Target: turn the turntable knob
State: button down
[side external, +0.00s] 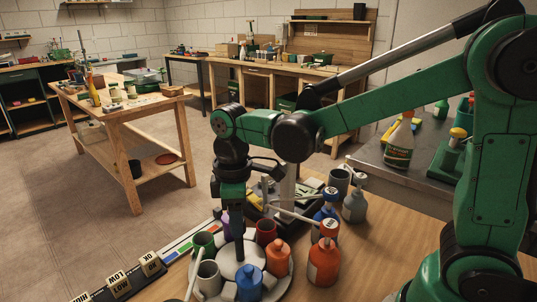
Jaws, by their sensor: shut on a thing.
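The turntable (228,269) is a pale round disc near the front of the wooden bench. Around its middle stand a green cup (204,242), a grey cup (208,276), a red cup (266,232), an orange bottle (277,259), a blue bottle (249,284) and a purple item, partly hidden. My gripper (239,250) points straight down over the middle of the disc. Its narrow dark fingers are shut on the turntable knob, which they mostly hide. The fingers stand between the cups and bottles.
A larger orange bottle (323,264), another blue bottle and a grey bottle (355,206) stand right of the turntable. A dark tray (262,210) lies behind. Labelled blocks (119,283) and a coloured strip (193,238) lie to the left. Bench wood is bare at the right front.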

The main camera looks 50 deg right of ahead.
jog(key=c, duration=0.5)
grip_release()
jog(key=shift+r, duration=2.8)
